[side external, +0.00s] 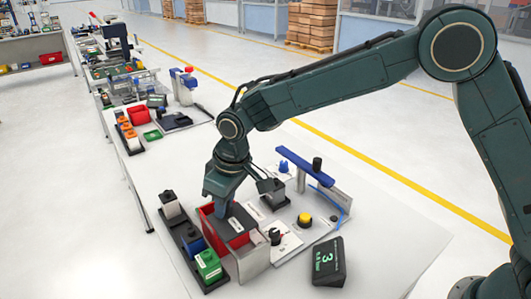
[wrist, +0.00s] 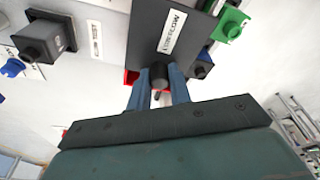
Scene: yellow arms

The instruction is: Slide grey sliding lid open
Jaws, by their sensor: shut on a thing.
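The grey sliding lid (side external: 237,226) is a dark plate with a white label, lying over part of the red bin (side external: 206,222). In the wrist view the lid (wrist: 155,15) reaches up from my fingers, with its dark round knob (wrist: 159,75) at the near end. My gripper (wrist: 158,88) is shut on this knob, one blue finger on each side. A little red of the bin (wrist: 131,77) shows beside the knob. In the side view my gripper (side external: 221,207) points down at the lid and hides the knob.
To the right are a black box (side external: 272,191), a blue bar (side external: 304,165), a yellow button (side external: 305,219) and a display (side external: 328,262). The table's front right is clear.

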